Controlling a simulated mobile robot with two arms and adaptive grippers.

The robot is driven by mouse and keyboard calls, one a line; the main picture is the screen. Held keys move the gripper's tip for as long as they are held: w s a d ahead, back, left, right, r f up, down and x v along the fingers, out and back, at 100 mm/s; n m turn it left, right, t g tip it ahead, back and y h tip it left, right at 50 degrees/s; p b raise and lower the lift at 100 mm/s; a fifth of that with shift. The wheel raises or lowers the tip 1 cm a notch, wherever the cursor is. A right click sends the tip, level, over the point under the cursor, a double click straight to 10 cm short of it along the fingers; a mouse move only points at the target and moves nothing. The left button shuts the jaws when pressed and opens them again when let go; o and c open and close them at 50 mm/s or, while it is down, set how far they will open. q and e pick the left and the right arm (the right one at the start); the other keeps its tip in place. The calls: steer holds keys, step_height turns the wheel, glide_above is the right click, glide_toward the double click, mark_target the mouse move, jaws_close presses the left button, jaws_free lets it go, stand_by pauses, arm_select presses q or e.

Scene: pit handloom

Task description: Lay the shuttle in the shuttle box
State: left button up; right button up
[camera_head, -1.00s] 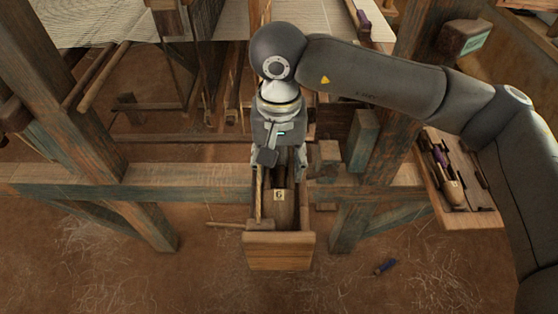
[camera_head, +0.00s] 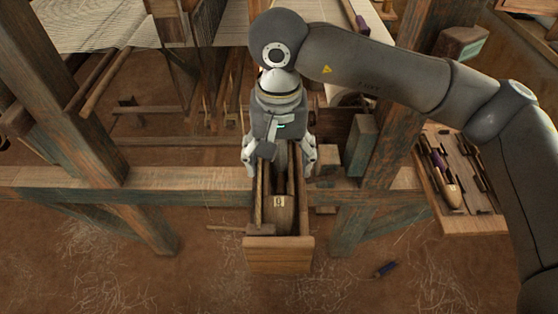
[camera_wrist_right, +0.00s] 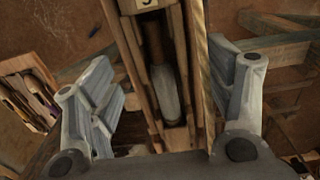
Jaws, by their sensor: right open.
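The shuttle box (camera_head: 278,257) is a long, narrow wooden trough on the loom's front beam. The shuttle (camera_head: 283,217), a long brown body with a pale tag marked 6, lies lengthwise between its walls. In the right wrist view the shuttle (camera_wrist_right: 167,85) shows a rounded grey end inside the box (camera_wrist_right: 117,35). My right gripper (camera_head: 281,168) is above the far part of the box, its fingers spread wide on either side and empty. It also shows open in the wrist view (camera_wrist_right: 165,115). My gripper hides the far end of the box. My left gripper is not in view.
A wooden rod (camera_head: 258,198) runs along the box's left side, with a crosswise handle (camera_head: 228,228). A tray (camera_head: 478,222) at right holds another shuttle (camera_head: 448,187) with purple yarn. Upright loom posts (camera_head: 385,120) stand close by.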

steer(key=shift+r+p, duration=0.85)
steer(key=shift+r, duration=1.7)
